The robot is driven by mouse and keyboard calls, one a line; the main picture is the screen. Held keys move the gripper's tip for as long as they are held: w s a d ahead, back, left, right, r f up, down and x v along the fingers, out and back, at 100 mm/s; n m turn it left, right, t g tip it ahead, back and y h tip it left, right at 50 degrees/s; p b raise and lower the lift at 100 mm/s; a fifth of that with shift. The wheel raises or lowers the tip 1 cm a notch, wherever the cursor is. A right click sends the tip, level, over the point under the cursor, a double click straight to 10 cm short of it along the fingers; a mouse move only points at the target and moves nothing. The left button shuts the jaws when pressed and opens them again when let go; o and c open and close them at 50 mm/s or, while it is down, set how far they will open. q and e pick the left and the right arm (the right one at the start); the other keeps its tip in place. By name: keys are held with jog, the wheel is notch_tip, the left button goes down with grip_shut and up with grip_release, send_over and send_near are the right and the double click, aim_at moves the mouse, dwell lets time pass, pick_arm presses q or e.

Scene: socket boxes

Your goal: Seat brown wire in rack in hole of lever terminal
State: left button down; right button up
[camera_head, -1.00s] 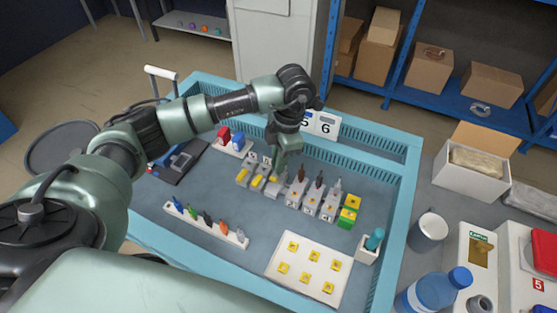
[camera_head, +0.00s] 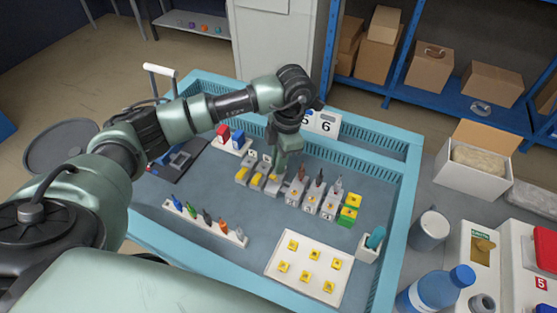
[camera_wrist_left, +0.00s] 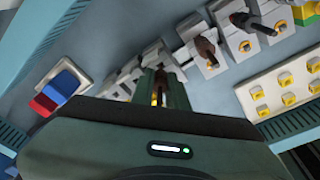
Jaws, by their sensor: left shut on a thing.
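My left gripper (camera_head: 279,169) reaches down over the row of grey terminals. In the left wrist view its fingers (camera_wrist_left: 162,92) are shut on the brown wire (camera_wrist_left: 160,80), a small brown piece between the tips. Grey blocks with yellow parts (camera_head: 258,179) stand just left of the fingers, and the gripper covers part of the nearest one. Whether the wire's end is inside a hole is hidden. The wire rack (camera_head: 205,227) is a white strip in front, with blue, green, dark and orange pieces upright in it. My right gripper is out of view.
Grey blocks with upright pieces (camera_head: 313,199) stand close right of the gripper. A yellow-green block (camera_head: 348,210), a white plate with yellow squares (camera_head: 305,292) and a red-and-blue pair (camera_head: 230,139) are nearby. Blue tray walls (camera_head: 402,200) enclose the area.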

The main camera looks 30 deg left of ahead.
pick_arm(q)
jog(key=shift+f+b, duration=0.4)
jog(key=shift+f, duration=0.1)
jog(key=c, duration=1.3)
grip_release()
jog(key=shift+r, duration=0.15)
jog(key=shift+a, duration=0.1)
jog(key=shift+w, duration=0.1)
jog(key=shift+c, duration=1.1)
jog(key=shift+o, duration=1.2)
jog(key=shift+r, duration=0.1)
jog(key=shift+r, duration=0.1)
